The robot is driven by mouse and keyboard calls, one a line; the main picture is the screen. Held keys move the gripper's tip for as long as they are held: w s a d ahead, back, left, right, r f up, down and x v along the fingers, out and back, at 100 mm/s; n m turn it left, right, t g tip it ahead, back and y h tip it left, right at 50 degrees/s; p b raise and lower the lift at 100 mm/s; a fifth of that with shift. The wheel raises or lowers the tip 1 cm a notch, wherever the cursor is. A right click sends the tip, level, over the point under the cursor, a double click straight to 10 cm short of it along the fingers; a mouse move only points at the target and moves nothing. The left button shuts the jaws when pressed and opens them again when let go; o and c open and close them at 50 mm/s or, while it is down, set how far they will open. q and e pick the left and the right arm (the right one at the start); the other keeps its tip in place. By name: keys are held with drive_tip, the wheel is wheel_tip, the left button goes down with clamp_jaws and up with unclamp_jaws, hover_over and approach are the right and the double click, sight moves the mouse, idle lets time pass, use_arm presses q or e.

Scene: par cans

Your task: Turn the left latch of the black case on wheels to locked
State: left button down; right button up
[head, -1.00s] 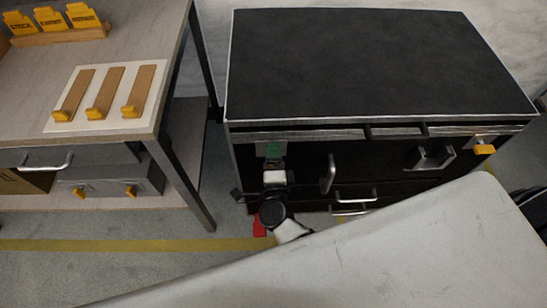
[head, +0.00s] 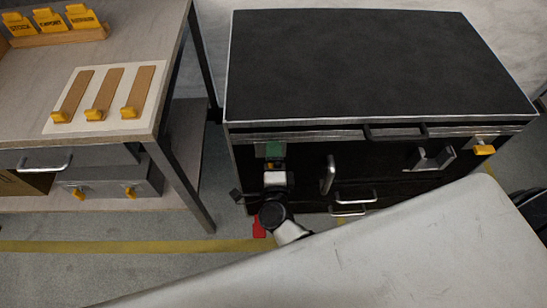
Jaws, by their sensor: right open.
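The black case (head: 370,65) stands at the right, its flat top toward me and its front in shadow. A green patch (head: 274,149) marks the left latch area on its front. A small yellow bit, apparently the left latch (head: 270,166), shows just below the green, mostly hidden by my right gripper. My right gripper (head: 273,168) is open in front of that latch, its white and black wrist below it. I cannot tell whether it touches the latch. The right latch (head: 484,150) is yellow and lies roughly level. My left gripper is not in view.
A workbench (head: 110,40) with yellow-tipped wooden strips (head: 105,90) on a white board stands at the left. Metal handles (head: 328,175) stick out of the case front. A large pale surface (head: 400,255) fills the lower right. Floor shows between bench and case.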

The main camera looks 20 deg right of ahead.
drive_tip(key=v, duration=1)
drive_tip(key=shift+s, duration=0.4)
drive_tip(key=shift+a, duration=0.1)
